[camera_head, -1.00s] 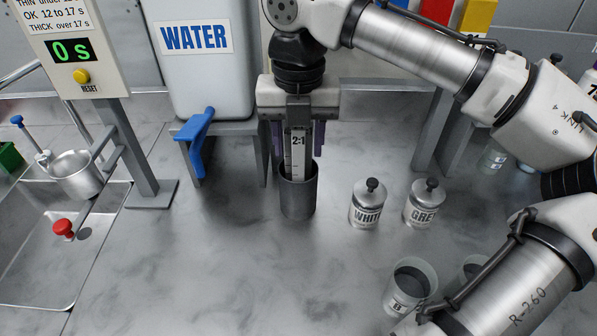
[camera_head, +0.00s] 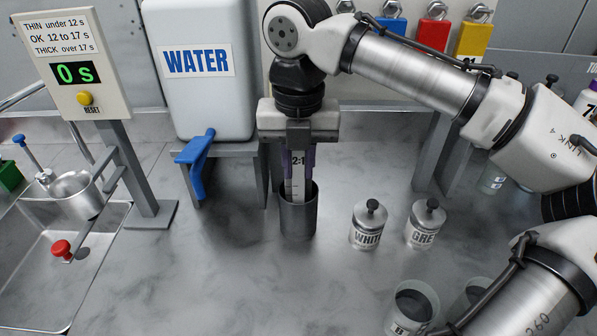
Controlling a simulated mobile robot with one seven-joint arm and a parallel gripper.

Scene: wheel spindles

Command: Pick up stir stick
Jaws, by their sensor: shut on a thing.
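The stir stick (camera_head: 297,185) is a flat pale strip marked 2:1 with scale lines. It stands upright with its lower end inside a dark grey metal cup (camera_head: 298,217). My gripper (camera_head: 299,165) points straight down above the cup, and its purple-padded fingers are shut on the upper part of the stick. The stick's lower tip is hidden inside the cup.
White (camera_head: 367,225) and grey (camera_head: 425,224) paint jars stand right of the cup. An open cup (camera_head: 412,306) is at the front right. The water tank (camera_head: 203,75) on its stand is behind left. A sink (camera_head: 50,255) lies left. The front middle counter is clear.

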